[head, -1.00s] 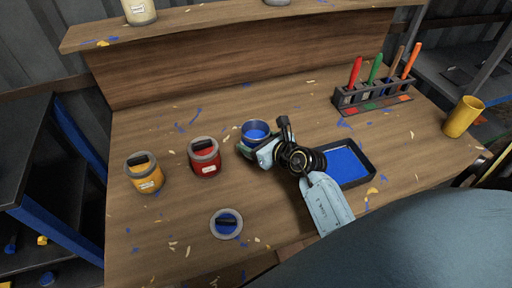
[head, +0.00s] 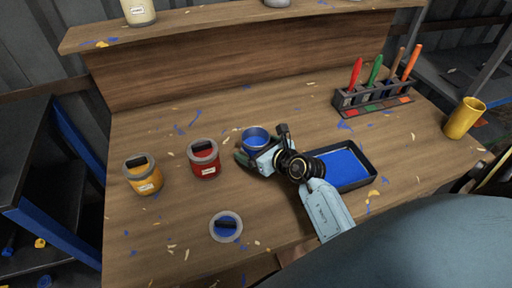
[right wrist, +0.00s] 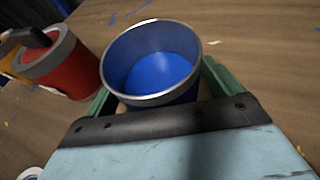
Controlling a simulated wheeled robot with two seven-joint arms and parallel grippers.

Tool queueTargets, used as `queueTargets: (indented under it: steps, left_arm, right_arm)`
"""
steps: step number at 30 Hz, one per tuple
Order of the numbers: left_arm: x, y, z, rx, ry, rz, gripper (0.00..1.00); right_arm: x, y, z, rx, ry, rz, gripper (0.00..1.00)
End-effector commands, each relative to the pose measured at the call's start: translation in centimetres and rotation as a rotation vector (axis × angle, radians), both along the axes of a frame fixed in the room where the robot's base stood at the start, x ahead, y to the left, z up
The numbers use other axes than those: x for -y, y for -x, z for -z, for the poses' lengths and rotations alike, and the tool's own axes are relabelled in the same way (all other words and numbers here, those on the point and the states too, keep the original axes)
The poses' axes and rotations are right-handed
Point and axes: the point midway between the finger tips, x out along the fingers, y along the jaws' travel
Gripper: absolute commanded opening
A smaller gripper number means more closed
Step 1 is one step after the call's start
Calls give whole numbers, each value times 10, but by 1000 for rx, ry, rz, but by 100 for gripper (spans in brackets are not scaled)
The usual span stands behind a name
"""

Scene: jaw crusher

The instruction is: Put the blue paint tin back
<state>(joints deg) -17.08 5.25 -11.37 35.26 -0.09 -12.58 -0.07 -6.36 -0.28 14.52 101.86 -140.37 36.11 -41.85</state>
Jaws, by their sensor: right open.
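The blue paint tin (head: 256,139) is upright and open at the top, with blue paint inside, near the middle of the bench. It also shows in the right wrist view (right wrist: 152,62). My right gripper (head: 258,152) is open, with its green fingers (right wrist: 214,80) on either side of the tin. Whether they touch it I cannot tell. The tin's lower part is hidden by the gripper. A round lid with blue on it (head: 226,227) lies at the front of the bench. My left gripper is not in view.
A red tin (head: 204,160) and a yellow tin (head: 143,175) stand left of the blue tin. A black tray of blue paint (head: 345,165) lies to the right. A brush rack (head: 375,103) and a yellow cup (head: 463,118) stand farther right. A raised shelf (head: 220,22) runs behind.

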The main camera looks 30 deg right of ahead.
Motion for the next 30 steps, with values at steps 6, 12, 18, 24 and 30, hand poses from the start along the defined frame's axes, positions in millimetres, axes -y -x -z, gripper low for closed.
queueTargets:
  steps: [6, 12, 18, 24, 30]
  left_arm:
    - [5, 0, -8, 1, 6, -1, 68]
    - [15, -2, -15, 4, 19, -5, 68]
    - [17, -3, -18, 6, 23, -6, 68]
    - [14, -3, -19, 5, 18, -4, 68]
    - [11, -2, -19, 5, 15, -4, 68]
  right_arm:
    - [4, 26, -13, -2, 0, 0, 90]
    - [11, 66, -29, -2, 1, 1, 90]
    - [15, 96, -42, -1, 1, 1, 90]
    - [17, 109, -47, 0, 0, 1, 90]
    - [17, 110, -48, 1, 0, 0, 90]
